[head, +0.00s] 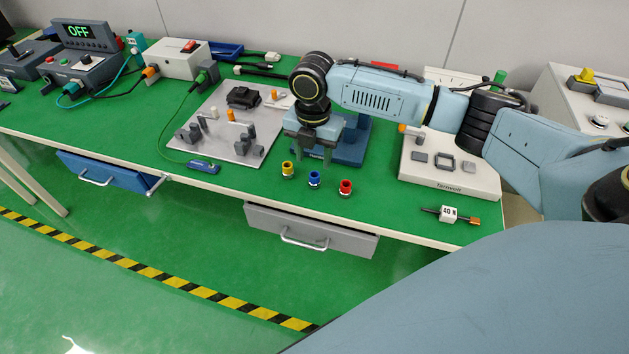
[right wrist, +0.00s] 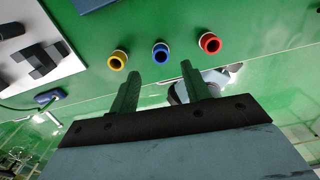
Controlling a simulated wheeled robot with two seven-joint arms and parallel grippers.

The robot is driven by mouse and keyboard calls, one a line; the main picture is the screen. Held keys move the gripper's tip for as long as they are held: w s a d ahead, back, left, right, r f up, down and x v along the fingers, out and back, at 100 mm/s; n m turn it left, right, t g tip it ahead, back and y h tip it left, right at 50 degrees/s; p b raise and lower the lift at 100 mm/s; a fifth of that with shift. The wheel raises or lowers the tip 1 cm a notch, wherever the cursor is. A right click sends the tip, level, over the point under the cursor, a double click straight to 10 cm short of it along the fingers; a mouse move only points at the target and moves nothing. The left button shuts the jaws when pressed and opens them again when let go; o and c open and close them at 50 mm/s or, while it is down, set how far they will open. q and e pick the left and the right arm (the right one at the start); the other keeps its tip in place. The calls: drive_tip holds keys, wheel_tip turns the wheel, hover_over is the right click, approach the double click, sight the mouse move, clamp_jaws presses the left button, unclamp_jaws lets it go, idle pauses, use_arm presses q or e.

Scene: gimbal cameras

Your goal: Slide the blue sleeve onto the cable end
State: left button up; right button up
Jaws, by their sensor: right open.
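The blue sleeve (head: 314,178) is a short ring standing on the green bench near its front edge, between a yellow ring and a red ring. It also shows in the right wrist view (right wrist: 161,54), with its dark bore facing the camera. My right gripper (head: 314,160) is open and empty, with its fingers pointing down just behind the blue sleeve in the head view. In the right wrist view its fingertips (right wrist: 160,72) are spread either side of the sleeve's line. I cannot tell which part is the cable end. My left gripper is not in view.
The yellow ring (head: 287,169) and red ring (head: 346,187) flank the sleeve closely. A blue stand (head: 350,150) is behind my gripper. A pale fixture (head: 450,178) is at right, a grey plate (head: 215,150) with blocks at left. A 40 N tool (head: 449,214) lies front right.

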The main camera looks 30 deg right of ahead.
sight(315, 173)
wheel_tip(315, 173, down, 2)
drive_tip(key=shift+f, duration=0.2)
drive_tip(key=f, duration=0.1)
drive_tip(key=f+b, duration=0.1)
drive_tip(key=f, duration=0.2)
drive_tip(key=shift+d+f, duration=0.1)
drive_tip(key=shift+d, duration=0.15)
drive_tip(key=shift+f, duration=0.35)
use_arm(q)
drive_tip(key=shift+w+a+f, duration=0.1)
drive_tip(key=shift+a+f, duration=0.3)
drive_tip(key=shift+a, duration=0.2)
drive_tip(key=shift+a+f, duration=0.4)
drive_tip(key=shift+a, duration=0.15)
use_arm(e)
clamp_jaws()
